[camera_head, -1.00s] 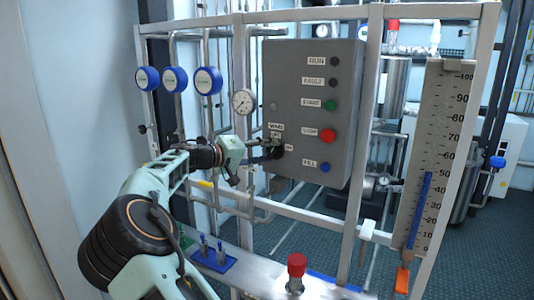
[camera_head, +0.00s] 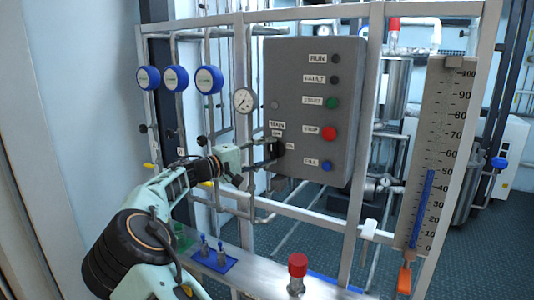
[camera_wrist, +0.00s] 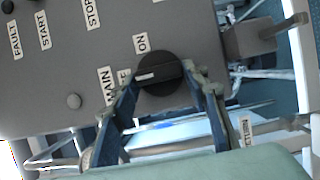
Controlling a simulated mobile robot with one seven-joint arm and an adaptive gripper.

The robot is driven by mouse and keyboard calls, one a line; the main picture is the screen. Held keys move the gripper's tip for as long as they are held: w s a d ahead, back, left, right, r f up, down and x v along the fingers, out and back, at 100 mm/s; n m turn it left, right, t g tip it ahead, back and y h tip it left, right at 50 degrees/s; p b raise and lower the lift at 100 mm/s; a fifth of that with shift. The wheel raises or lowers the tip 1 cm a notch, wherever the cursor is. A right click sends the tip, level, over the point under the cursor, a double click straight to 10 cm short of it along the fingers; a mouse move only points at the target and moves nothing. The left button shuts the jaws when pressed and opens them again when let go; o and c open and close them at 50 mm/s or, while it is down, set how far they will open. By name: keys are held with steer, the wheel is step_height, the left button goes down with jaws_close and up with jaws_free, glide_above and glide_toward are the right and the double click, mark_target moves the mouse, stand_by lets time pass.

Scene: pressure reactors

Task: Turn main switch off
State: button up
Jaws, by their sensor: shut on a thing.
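The main switch is a black round knob (camera_wrist: 165,80) low on the grey control box; it also shows in the head view (camera_head: 279,147). My gripper (camera_wrist: 160,76) is shut on the knob, one finger on each side of it. In the head view, my gripper (camera_head: 271,151) reaches the box from the left. The ON label (camera_wrist: 141,43) is clear. The OFF label (camera_wrist: 124,76) is partly covered by a finger in the wrist view. The knob's white mark points toward the OFF label.
The grey box (camera_head: 305,90) also carries a red STOP button (camera_head: 328,133), a green START button (camera_head: 332,103) and a blue FILL button (camera_head: 326,166). A pressure gauge (camera_head: 244,100) and metal frame bars stand close to the arm. A scale (camera_head: 437,150) stands at the right.

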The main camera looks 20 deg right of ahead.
steer(key=o, duration=1.2)
steer(key=shift+c, duration=0.2)
steer(key=v, duration=1.2)
steer(key=shift+s+d, duration=0.1)
